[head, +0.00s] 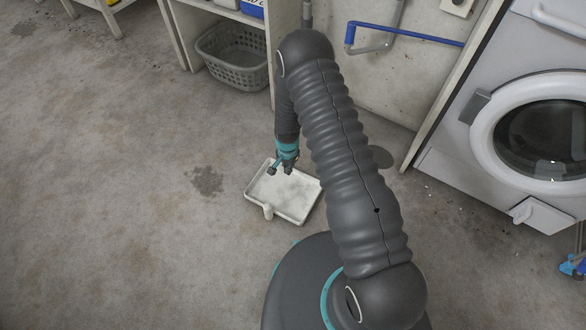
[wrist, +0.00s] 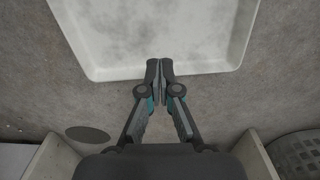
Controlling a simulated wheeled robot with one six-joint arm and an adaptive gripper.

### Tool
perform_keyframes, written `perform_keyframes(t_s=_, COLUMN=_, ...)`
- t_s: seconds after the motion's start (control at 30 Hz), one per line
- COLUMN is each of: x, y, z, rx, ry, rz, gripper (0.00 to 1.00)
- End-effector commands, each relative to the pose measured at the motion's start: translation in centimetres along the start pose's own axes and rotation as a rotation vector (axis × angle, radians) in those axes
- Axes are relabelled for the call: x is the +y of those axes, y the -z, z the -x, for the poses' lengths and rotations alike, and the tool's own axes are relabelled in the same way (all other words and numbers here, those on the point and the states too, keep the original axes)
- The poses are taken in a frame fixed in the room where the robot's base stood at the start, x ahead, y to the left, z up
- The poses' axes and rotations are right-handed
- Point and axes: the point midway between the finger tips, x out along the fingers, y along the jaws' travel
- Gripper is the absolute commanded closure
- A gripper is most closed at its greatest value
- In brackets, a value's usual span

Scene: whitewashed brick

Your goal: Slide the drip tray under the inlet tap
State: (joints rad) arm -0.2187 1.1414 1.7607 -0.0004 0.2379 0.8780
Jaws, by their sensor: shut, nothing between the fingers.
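The drip tray (head: 297,214) is a shallow white tray with grey smudges inside. It lies flat on the floor just beyond my base, with a small pale stub (head: 267,211) on its near side. My gripper (head: 281,169) points down at the tray's far edge. In the wrist view, the closed fingertips (wrist: 160,67) overlap the edge of the tray (wrist: 108,74), with nothing between them; I cannot tell whether they touch it. Blue and grey pipework (head: 350,38) runs along the back wall. I cannot make out a distinct inlet tap; my arm hides part of the wall.
A dark round patch (head: 380,157) lies on the floor between two upright panels. A grey laundry basket (head: 233,55) sits under the shelf at the back. A white washing machine (head: 495,105) stands at right. The floor at left is clear.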

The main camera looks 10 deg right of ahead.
Motion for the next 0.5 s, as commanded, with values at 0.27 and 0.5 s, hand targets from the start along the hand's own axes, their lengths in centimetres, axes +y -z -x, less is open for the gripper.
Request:
perform_keyframes(t_s=0.27, x=0.2, y=0.0, z=-5.2, rx=-0.002, ry=-0.003, rz=0.0, gripper=1.0)
perform_keyframes(t_s=0.5, x=0.1, y=0.9, z=-8.4, rx=0.001, ry=0.001, rz=-0.003, gripper=1.0)
